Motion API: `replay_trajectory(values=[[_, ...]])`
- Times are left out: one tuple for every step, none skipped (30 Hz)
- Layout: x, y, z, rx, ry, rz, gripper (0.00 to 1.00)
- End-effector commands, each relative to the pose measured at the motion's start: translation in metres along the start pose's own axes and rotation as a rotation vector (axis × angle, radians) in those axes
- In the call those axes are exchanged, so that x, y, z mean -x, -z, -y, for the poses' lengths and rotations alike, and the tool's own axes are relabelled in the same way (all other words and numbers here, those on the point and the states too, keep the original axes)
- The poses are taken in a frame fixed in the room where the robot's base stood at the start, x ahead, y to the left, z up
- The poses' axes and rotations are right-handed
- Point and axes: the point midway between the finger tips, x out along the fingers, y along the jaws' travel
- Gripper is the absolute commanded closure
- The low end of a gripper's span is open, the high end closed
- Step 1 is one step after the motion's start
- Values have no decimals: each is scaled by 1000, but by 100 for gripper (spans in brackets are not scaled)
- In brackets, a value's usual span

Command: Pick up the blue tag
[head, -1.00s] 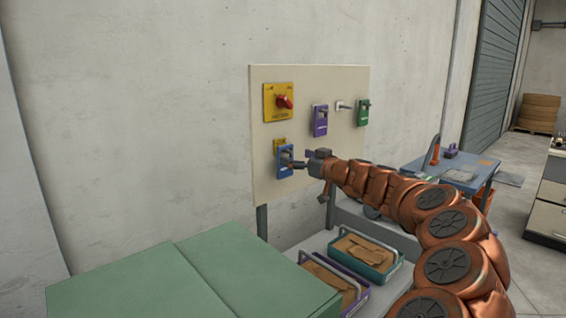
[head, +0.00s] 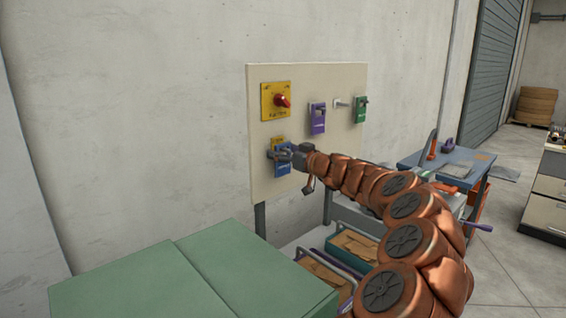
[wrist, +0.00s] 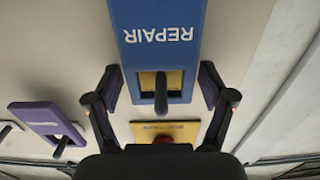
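The blue tag (head: 283,169) hangs upright on the pale board, below the yellow panel with the red knob. In the wrist view the blue tag (wrist: 158,30) appears upside down with the word REPAIR, and a dark peg (wrist: 161,93) passes through its opening. My gripper (head: 280,152) is at the upper part of the tag. In the wrist view my gripper (wrist: 162,86) is open, one finger on each side of the tag's peg end, with visible gaps. In the head view the gripper partly hides the tag.
A purple tag (head: 318,118), an empty peg (head: 342,103) and a green tag (head: 360,110) are to the right on the board (head: 300,88). The red knob (head: 283,100) is just above. Green cabinet tops (head: 150,280) and trays stand below.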

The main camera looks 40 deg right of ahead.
Motion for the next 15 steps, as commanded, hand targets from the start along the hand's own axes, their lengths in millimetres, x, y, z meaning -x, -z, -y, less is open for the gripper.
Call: replay_trajectory(values=[[0,0,0,0,0,0,28],[0,0,0,0,0,0,31],[0,0,0,0,0,0,35],[0,0,0,0,0,0,38],[0,0,0,0,0,0,41],[0,0,0,0,0,0,46],[0,0,0,0,0,0,49],[0,0,0,0,0,0,52],[0,0,0,0,0,0,56],[0,0,0,0,0,0,59],[0,0,0,0,0,0,62],[0,0,0,0,0,0,66],[0,0,0,0,0,0,70],[0,0,0,0,0,1,73],[0,0,0,0,0,0,73]])
